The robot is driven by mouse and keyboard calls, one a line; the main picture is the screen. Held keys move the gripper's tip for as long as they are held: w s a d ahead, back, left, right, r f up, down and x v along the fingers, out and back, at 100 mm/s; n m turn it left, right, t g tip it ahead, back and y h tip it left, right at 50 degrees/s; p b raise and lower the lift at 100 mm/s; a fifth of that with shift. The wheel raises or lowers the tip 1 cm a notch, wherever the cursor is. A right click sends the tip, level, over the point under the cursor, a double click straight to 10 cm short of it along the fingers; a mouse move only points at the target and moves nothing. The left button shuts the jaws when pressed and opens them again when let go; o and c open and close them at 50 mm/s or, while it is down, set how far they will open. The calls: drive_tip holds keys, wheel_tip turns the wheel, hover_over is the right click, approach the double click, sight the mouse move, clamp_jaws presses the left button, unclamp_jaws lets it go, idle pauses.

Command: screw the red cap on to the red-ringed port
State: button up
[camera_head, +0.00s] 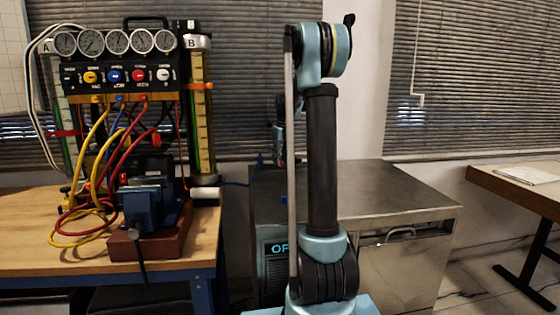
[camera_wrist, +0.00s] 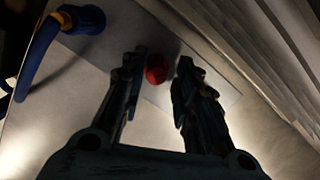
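In the wrist view a round red cap (camera_wrist: 156,70) is on a grey surface, between and slightly beyond the fingertips of my gripper (camera_wrist: 158,70). The two dark fingers are apart, with a gap showing on the right of the cap; the left fingertip is very close to it or touching, I cannot tell which. In the head view my arm hides most of the gripper, and I cannot make out the cap. The gauge rig (camera_head: 118,75) stands on the wooden bench at the left. I cannot make out a red-ringed port on it.
A vise (camera_head: 150,200) and looped hoses (camera_head: 88,225) crowd the wooden bench (camera_head: 30,245). A metal cabinet (camera_head: 400,195) stands behind my arm, its visible top mostly clear. A blue hose (camera_wrist: 38,55) with a blue end piece (camera_wrist: 85,20) shows at the wrist view's upper left.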

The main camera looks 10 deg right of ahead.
drive_tip(key=n, duration=0.6)
drive_tip(key=shift+y, duration=0.3)
drive_tip(key=n+g, duration=0.1)
drive_tip(key=n, duration=0.5)
drive_tip(key=shift+n, duration=0.3)
drive_tip(key=n+g, duration=0.1)
drive_tip(key=n, duration=0.4)
drive_tip(key=shift+n, duration=0.4)
drive_tip(key=shift+n+g, duration=0.3)
drive_tip(key=shift+n, duration=2.5)
drive_tip(key=shift+a, duration=0.1)
clamp_jaws()
drive_tip(key=shift+s, duration=0.1)
